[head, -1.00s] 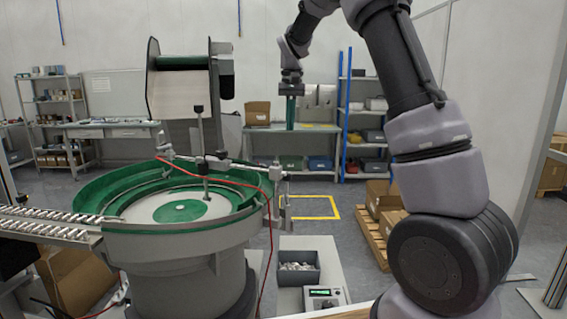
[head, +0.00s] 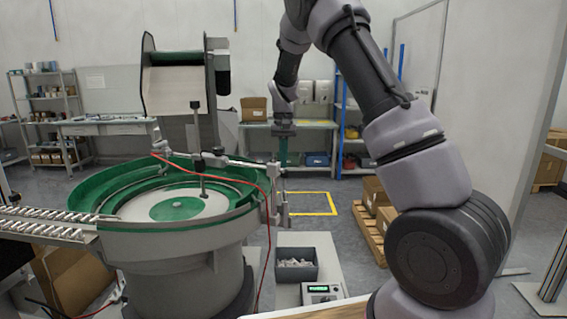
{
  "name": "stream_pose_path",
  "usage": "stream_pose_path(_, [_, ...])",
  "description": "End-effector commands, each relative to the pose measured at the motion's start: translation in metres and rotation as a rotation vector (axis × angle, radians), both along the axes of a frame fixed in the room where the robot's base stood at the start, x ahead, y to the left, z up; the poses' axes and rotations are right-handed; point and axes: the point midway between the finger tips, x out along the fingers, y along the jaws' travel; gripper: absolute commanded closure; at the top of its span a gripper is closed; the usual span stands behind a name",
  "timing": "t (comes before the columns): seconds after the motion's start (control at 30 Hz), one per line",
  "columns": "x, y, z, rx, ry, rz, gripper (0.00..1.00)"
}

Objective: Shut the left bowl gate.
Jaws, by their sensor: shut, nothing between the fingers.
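The bowl feeder (head: 178,240) stands at the left, a grey drum with a green-lined bowl. A metal bar (head: 235,163) with clamps crosses above the bowl, and a metal fitting (head: 277,195) hangs from its right end at the bowl's rim. I cannot tell for sure which part is the left bowl gate or whether it is open. My gripper (head: 283,162) points down with green fingers, shut and empty. In the picture it is just above the metal fitting; whether they touch is unclear.
A hopper (head: 172,88) stands above the bowl on the far side. A rail of metal pieces (head: 45,225) leads left from the bowl. A red cable (head: 225,178) crosses the rim. A dark bin (head: 297,262) and a control box (head: 321,292) sit at the front right of the bowl.

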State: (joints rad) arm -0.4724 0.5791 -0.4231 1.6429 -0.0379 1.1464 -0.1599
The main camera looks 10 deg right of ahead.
Motion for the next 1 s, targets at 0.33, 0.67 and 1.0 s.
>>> stream_pose_path(0.33, [0.000,0.000,-0.009,0.000,0.000,0.000,1.00])
stream_pose_path(0.67, [0.000,-0.001,-0.037,-0.001,0.004,0.000,1.00])
stream_pose_path(1.0, [-0.001,-0.001,-0.061,-0.001,0.004,0.000,1.00])
